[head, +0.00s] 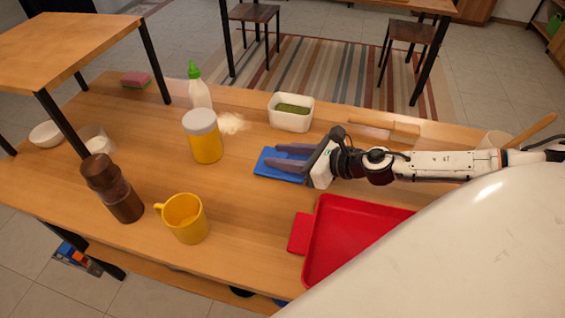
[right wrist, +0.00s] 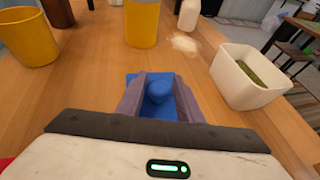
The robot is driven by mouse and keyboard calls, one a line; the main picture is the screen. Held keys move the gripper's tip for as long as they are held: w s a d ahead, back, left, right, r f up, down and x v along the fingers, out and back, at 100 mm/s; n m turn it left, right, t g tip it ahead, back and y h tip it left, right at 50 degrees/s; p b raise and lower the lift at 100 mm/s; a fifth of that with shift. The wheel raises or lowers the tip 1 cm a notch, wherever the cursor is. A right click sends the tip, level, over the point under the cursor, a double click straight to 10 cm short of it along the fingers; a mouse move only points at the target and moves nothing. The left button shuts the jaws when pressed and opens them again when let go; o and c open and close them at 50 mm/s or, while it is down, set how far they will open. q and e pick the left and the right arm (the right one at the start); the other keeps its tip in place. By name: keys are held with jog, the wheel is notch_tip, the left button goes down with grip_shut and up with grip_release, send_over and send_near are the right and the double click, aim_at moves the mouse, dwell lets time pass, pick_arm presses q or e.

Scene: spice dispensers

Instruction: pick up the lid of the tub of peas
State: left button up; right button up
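The tub of peas (head: 291,113) is a white rectangular container with green contents, uncovered, towards the back of the table. It also shows in the right wrist view (right wrist: 248,80). Its blue lid (head: 268,165) lies flat on the table in front of the tub. In the right wrist view the lid's rounded knob (right wrist: 158,91) shows between the two fingers. My right gripper (head: 285,157) is low over the lid with its fingers spread on either side of the knob. I cannot tell whether they touch it. My left gripper is not in view.
A red tray (head: 350,238) lies to the front right. A yellow shaker (head: 205,145), a white bottle (head: 199,93), a yellow mug (head: 187,218) and a brown grinder (head: 117,195) stand to the left. White powder (head: 231,124) lies beside the shaker.

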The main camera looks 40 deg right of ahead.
jog(key=c, duration=0.7)
jog(key=shift+r, duration=0.1)
